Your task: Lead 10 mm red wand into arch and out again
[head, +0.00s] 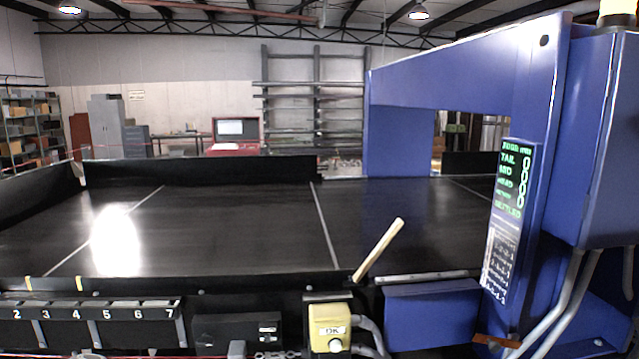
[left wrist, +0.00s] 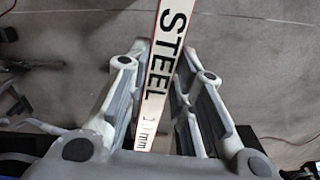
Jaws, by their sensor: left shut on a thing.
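In the left wrist view my left gripper (left wrist: 166,72) is shut on a pale, flat wand (left wrist: 172,45) with a thin red edge. Its black lettering reads STEEL and a partly blurred size in mm. The wand runs up out of that view. In the head view a cream stick (head: 380,247) rises tilted to the right over the belt's near edge, left of the arch. It may be the held wand; its lower end is hidden. The blue arch (head: 465,82) spans the belt at the right. Neither gripper shows in the head view.
The black conveyor belt (head: 255,225) is empty, with a dark wall (head: 200,170) at its back. A display (head: 512,180) on the arch's near post shows green text and zeros. A yellow OK button box (head: 330,328) and numbered slots (head: 90,310) line the near side.

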